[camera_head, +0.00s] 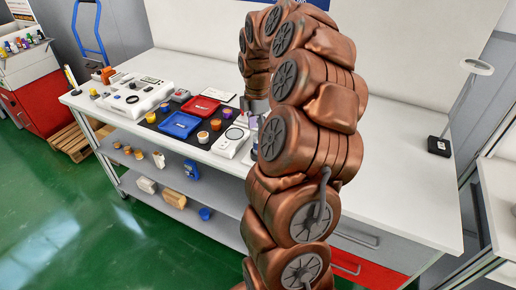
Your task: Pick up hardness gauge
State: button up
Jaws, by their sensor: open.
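My copper-coloured arm rises in the middle of the view and bends over toward the white workbench (390,175). Only a small grey part of my gripper (255,106) shows at the arm's far end. It is low over the bench beside the white device with a round plate (231,142). My gripper is open; its fingertips and the space between them are mostly hidden behind my arm. I cannot surely identify the hardness gauge among the small items; a small pale-purple item (253,122) shows just below the gripper, partly covered.
A blue tray (180,125), a red tray (202,106) and small cups lie on a dark mat left of the gripper. A larger white device (132,97) stands further left. The bench's right half is mostly clear.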

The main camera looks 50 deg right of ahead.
jog(key=shift+d+f+p, duration=0.1)
jog(key=shift+f+p, duration=0.75)
jog(key=shift+f, duration=1.5)
jog(key=shift+c, duration=0.2)
grip_shut()
